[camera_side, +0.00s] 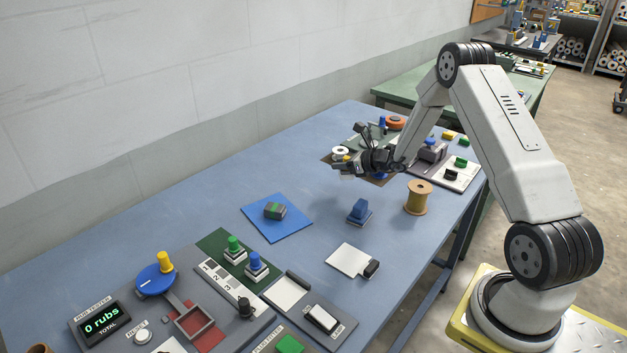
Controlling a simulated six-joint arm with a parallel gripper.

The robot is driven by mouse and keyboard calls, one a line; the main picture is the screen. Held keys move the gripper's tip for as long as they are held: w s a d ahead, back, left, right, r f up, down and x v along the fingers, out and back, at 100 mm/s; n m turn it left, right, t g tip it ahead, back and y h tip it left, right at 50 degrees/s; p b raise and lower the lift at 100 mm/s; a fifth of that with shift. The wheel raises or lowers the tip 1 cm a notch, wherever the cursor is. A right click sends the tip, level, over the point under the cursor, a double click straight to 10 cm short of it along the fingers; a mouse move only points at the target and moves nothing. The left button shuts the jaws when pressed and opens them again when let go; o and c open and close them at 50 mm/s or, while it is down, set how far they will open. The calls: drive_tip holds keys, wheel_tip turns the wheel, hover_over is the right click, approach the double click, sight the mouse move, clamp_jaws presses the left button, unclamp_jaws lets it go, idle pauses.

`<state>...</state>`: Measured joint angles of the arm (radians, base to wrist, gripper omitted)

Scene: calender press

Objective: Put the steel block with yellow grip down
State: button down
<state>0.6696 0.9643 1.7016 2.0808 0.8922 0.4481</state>
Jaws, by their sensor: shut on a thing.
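My gripper (352,162) is above the far part of the blue table (210,215).
A blue-gripped block (360,212) stands mid-table, with a wooden spool (418,197) to its right. A blue mat (262,226) bears a grey-green block (275,210). A white plate (349,260) lies nearer. The rub tester (101,320) fills the near left. The table's left strip is clear.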

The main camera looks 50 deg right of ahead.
sight(336, 187)
drive_tip(key=shift+w+d+f, duration=0.3)
drive_tip(key=shift+w+f, duration=0.4)
drive_tip(key=shift+f, duration=0.25)
drive_tip(key=shift+w+d+f, duration=0.1)
drive_tip(key=shift+w+f, duration=0.15)
drive_tip(key=shift+f, duration=1.55)
drive_tip(key=shift+f, duration=0.15)
drive_tip(key=shift+c, duration=2.4)
unclamp_jaws()
drive_tip(key=shift+s+r, duration=0.1)
drive_tip(key=shift+r, duration=0.1)
